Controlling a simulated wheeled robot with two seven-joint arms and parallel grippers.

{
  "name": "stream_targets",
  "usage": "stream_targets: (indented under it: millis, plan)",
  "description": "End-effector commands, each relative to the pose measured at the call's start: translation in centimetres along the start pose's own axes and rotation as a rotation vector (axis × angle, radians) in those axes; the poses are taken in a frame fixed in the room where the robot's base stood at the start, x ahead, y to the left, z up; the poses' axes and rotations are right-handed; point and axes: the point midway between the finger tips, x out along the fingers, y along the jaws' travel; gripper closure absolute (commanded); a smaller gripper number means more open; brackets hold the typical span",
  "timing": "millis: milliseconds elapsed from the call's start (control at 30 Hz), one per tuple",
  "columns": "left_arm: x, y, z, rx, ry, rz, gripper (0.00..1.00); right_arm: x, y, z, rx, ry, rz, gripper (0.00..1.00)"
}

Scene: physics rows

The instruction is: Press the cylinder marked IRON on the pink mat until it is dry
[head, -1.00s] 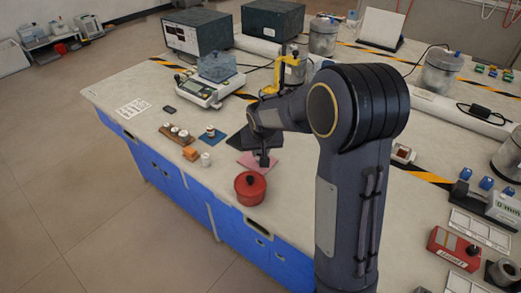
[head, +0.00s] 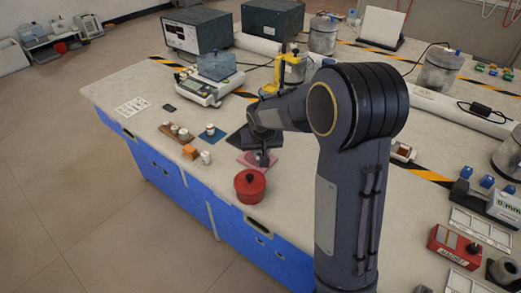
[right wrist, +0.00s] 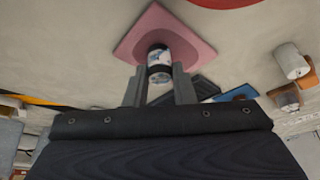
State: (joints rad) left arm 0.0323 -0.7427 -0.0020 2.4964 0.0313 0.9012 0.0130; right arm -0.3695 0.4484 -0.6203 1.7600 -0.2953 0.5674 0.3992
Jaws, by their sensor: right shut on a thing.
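My right gripper (head: 262,161) is over the pink mat (head: 246,160) at the near side of the bench. In the right wrist view its two fingers (right wrist: 159,88) are shut on a small cylinder (right wrist: 159,62), white with dark bands and markings. The lettering is too small to read. The cylinder stands over the middle of the pink mat (right wrist: 196,47); I cannot tell whether it touches the mat. In the head view the cylinder is mostly hidden by the gripper. My left gripper is not in view.
A red lidded pot (head: 250,187) stands just in front of the mat. A scale (head: 205,88) stands behind.

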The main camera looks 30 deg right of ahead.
Motion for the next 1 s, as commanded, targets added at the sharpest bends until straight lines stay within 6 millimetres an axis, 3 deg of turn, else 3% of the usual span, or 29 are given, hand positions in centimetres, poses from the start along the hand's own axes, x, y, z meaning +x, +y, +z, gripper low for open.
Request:
stream_targets:
  millis: [1000]
  plan:
    - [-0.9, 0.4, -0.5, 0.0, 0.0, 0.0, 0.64, -1.4, 0.4, -0.1, -0.001, -0.001, 0.0, 0.97]
